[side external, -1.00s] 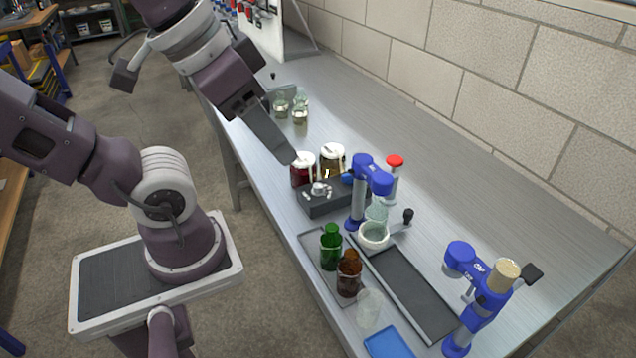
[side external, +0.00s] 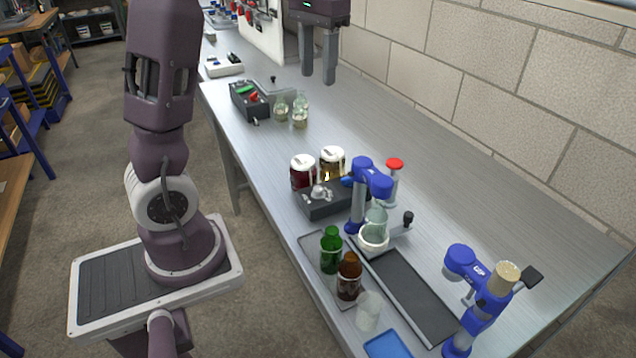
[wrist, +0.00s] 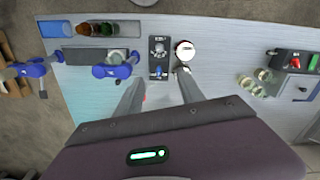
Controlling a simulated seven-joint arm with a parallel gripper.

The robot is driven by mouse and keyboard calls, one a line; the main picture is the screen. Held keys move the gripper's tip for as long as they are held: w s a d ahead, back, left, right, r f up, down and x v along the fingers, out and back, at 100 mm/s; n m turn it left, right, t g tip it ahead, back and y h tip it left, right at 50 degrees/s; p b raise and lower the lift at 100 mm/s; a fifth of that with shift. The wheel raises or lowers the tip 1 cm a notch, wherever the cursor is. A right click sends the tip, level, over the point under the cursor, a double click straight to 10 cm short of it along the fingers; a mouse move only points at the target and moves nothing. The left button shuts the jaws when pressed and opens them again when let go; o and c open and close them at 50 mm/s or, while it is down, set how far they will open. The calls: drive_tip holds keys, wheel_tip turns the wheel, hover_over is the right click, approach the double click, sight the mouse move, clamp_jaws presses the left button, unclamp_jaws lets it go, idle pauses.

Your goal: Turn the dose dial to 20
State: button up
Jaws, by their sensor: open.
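A dark box (side external: 335,204) with a pale dial knob (side external: 319,191) on top stands mid-table, in front of two white-lidded jars. In the wrist view the box (wrist: 158,71) and its knob (wrist: 158,47) lie just beyond my fingertips; the dial's markings are too small to read. My gripper (side external: 317,82) shows at the top of the side view, fingers pointing down, well clear of the table. In the wrist view my gripper (wrist: 160,78) is open, with nothing held between its fingers.
Jars (side external: 302,172) stand right behind the box. Green and brown bottles (side external: 331,250) stand nearer. A button box (side external: 250,102) and small glass flasks (side external: 300,112) are farther back.

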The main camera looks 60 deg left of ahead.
sight(318, 188)
wheel_tip(318, 188, down, 29)
drive_tip(key=shift+r, duration=0.2)
clamp_jaws()
